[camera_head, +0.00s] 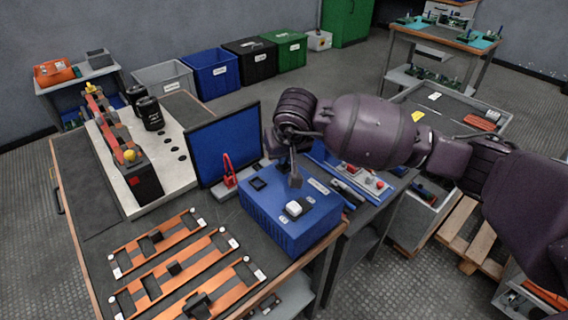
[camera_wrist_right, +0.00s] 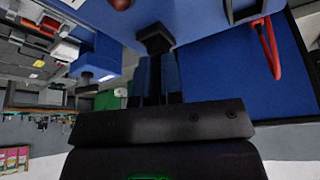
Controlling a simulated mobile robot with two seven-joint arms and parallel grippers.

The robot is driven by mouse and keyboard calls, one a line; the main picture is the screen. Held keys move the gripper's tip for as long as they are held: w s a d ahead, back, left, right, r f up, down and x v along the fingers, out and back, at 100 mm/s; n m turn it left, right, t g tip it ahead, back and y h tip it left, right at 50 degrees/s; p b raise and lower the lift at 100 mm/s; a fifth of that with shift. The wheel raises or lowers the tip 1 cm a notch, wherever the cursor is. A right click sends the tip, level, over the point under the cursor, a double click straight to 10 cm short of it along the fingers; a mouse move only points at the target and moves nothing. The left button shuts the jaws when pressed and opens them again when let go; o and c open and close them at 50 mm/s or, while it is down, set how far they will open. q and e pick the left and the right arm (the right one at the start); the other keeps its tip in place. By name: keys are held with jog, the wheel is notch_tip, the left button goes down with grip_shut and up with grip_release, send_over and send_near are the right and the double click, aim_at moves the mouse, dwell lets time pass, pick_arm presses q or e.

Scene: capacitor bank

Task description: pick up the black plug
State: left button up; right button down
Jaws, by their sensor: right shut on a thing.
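My right gripper (camera_head: 293,172) reaches down over the blue box (camera_head: 285,232) on the bench, near the back of its top. In the right wrist view its fingers (camera_wrist_right: 156,72) are close together, shut on the black plug (camera_wrist_right: 154,38), a small dark block at the fingertips. The plug shows against the blue box face (camera_wrist_right: 195,15); I cannot tell whether it touches the box or is just off it. In the head view the fingers and wrist mostly hide the plug. My left gripper is in neither view.
A blue panel (camera_head: 223,143) and a red clip-like part (camera_head: 229,171) stand left of the gripper. A white switch (camera_head: 297,208) and a dark square socket (camera_head: 257,184) are on the box top. Orange rails (camera_head: 175,262) lie front left. A tool tray (camera_head: 362,180) lies right.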

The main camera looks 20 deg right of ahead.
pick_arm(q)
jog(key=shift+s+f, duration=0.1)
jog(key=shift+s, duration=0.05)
pick_arm(e)
jog(key=shift+f, duration=0.25)
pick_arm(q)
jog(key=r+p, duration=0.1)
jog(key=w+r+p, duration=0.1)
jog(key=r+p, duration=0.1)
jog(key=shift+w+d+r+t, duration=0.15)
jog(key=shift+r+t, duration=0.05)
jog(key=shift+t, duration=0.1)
pick_arm(e)
notch_tip(320, 180, up, 20)
jog(key=shift+r, duration=0.2)
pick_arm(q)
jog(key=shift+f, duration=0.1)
pick_arm(e)
jog(key=shift+w, duration=0.2)
